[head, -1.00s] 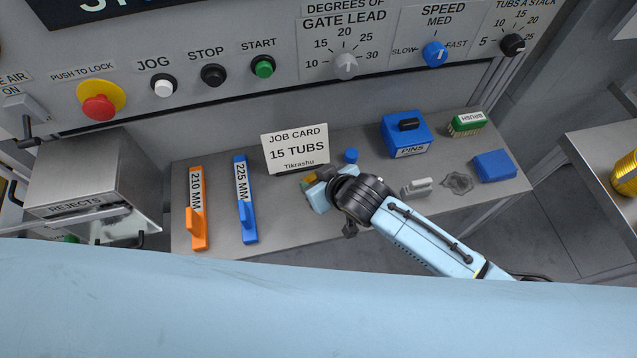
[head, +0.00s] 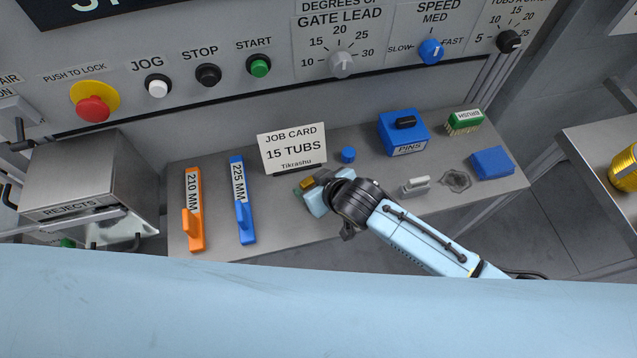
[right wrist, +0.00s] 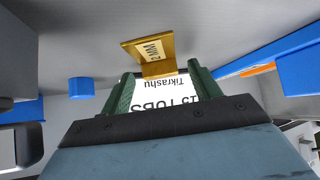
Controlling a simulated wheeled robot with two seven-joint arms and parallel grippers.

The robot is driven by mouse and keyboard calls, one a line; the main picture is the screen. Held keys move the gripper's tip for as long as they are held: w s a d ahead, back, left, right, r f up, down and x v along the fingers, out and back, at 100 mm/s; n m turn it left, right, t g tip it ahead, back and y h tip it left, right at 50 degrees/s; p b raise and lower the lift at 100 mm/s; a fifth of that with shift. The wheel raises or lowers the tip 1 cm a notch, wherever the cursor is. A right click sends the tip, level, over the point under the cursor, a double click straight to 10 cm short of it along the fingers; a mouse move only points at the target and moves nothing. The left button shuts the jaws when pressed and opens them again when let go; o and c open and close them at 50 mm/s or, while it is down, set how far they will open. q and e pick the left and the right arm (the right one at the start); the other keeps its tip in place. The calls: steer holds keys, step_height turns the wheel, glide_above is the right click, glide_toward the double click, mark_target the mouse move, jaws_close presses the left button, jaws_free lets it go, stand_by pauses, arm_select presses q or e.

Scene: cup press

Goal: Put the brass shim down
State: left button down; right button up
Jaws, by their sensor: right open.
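The brass shim (head: 306,183) is a small gold angled piece just in front of the job card on the grey shelf in the head view. In the right wrist view the shim (right wrist: 155,50), marked "2 MM", is at the tips of the green fingers. My right gripper (right wrist: 162,82) is open, with one finger on each side of the shim's near end. In the head view the right gripper (head: 308,190) is low over the shelf. I cannot tell whether the shim touches a finger. My left gripper is not in view.
The job card (head: 292,148) stands right behind the shim. A blue cap (head: 348,155), a blue pins box (head: 404,132) and a green brush (head: 465,122) lie to the right. Orange (head: 194,215) and blue (head: 242,205) gauges lie left. Bare shelf (head: 275,222) shows between gauges and gripper.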

steer(key=p+v, duration=0.2)
steer(key=v, duration=1)
steer(key=shift+p, duration=0.3)
steer(key=shift+r, duration=0.15)
